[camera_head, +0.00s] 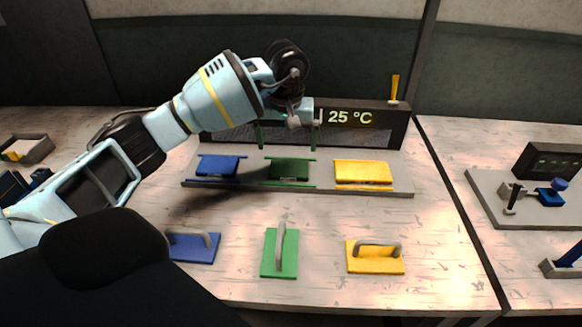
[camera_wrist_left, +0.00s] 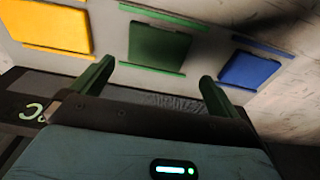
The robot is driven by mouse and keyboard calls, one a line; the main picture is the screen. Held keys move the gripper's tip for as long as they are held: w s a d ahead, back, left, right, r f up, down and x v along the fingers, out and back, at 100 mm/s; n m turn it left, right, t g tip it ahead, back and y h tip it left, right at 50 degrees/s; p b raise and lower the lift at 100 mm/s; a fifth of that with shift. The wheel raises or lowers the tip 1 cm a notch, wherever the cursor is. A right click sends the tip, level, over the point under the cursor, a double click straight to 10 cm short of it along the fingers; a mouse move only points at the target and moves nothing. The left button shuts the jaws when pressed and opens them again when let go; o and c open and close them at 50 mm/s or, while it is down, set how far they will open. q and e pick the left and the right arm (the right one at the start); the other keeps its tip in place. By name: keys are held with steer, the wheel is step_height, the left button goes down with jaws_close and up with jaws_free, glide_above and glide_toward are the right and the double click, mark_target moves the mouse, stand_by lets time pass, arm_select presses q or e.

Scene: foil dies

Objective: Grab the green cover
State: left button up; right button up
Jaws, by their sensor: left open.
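The green cover (camera_head: 270,260), a flat plate with a grey handle on top, lies on the table at the front middle in the head view. A green slot panel (camera_head: 290,169) sits in the grey base of the station behind it, and also shows in the left wrist view (camera_wrist_left: 158,45). My left gripper (camera_head: 289,138) is open and empty, above the back of the station, in front of its display panel. It is well behind and above the green cover. Its fingers show in the left wrist view (camera_wrist_left: 153,84). The cover is not in the wrist view. My right gripper is not in view.
A blue cover (camera_head: 185,250) and a yellow cover (camera_head: 375,264), both with handles, lie either side of the green one. The station (camera_head: 402,180) also holds blue (camera_head: 217,167) and yellow (camera_head: 363,172) panels. Its display (camera_head: 366,117) reads 25 °C. Other fixtures stand far right.

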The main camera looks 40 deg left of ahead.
mark_target(289, 167)
arm_select(q)
steer(key=shift+w+f, duration=0.25)
steer(key=shift+f, duration=1.2)
steer(key=shift+w+f+p, duration=0.15)
steer(key=shift+f+p, duration=0.2)
steer(key=shift+f, duration=1.8)
steer(key=c, duration=0.7)
steer(key=shift+r, duration=0.1)
step_height(289, 167, up, 10)
steer(key=shift+d+f, duration=0.1)
